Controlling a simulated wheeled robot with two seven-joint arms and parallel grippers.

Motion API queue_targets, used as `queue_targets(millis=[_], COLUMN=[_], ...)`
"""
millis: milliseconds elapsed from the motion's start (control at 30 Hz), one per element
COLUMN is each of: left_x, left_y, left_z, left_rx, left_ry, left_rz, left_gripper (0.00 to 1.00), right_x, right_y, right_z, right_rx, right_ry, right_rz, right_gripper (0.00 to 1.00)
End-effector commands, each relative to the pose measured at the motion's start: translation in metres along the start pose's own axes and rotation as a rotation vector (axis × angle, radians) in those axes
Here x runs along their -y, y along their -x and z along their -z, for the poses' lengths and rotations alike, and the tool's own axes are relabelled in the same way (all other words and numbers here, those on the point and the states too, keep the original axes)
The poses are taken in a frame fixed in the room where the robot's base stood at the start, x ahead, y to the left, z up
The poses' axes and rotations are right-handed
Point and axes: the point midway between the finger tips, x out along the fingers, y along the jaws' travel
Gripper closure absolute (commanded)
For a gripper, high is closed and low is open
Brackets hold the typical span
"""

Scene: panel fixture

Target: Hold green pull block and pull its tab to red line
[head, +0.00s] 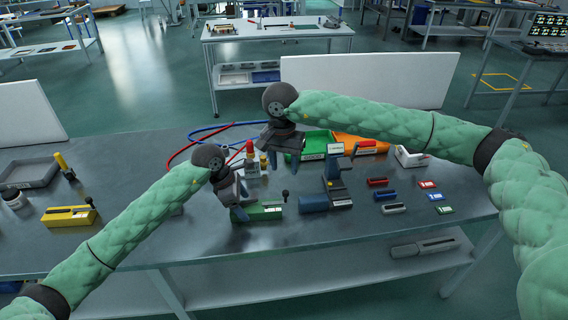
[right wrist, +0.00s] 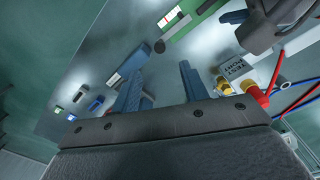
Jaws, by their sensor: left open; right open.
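The green pull block (head: 265,213) lies on the table in front of my arms. A dark round knob (head: 285,194) stands at its right end, probably its tab. In the right wrist view the green block (right wrist: 186,24) shows at the top, with a white label bearing a red mark (right wrist: 173,17). My left gripper (head: 239,213) is open at the block's left end; I cannot tell whether it touches. My right gripper (head: 283,163) is open and empty, above and behind the block. Its fingers (right wrist: 160,90) also show in the right wrist view.
A yellow block (head: 68,216) lies at the left, near a grey tray (head: 30,174). A blue-and-dark device (head: 338,193) stands right of the green block, with several small blocks beyond.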

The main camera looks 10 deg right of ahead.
Motion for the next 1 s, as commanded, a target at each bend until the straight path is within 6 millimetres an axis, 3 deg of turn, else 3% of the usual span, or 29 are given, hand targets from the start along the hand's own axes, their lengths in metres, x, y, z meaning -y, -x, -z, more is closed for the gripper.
queue_targets(millis=[200,400,733,1000], left_x=[-0.001,-0.001,-0.001,-0.001], left_y=[0.045,0.075,0.095,0.110], left_z=[0.001,0.001,0.003,0.015], left_rx=[-0.001,-0.001,-0.001,-0.002], left_ry=[-0.001,0.000,0.000,0.001], left_rz=[-0.003,-0.003,-0.001,-0.001], left_gripper=[0.24,0.24,0.24,0.24], right_x=[0.000,0.000,0.000,0.000], right_y=[0.000,0.000,-0.001,-0.003], right_z=[0.000,0.000,0.000,0.000], right_rx=[0.000,0.000,0.000,0.000], right_ry=[0.000,0.000,0.000,0.000], right_rz=[0.000,0.000,0.000,0.000], right_gripper=[0.56,0.56,0.56,0.56])
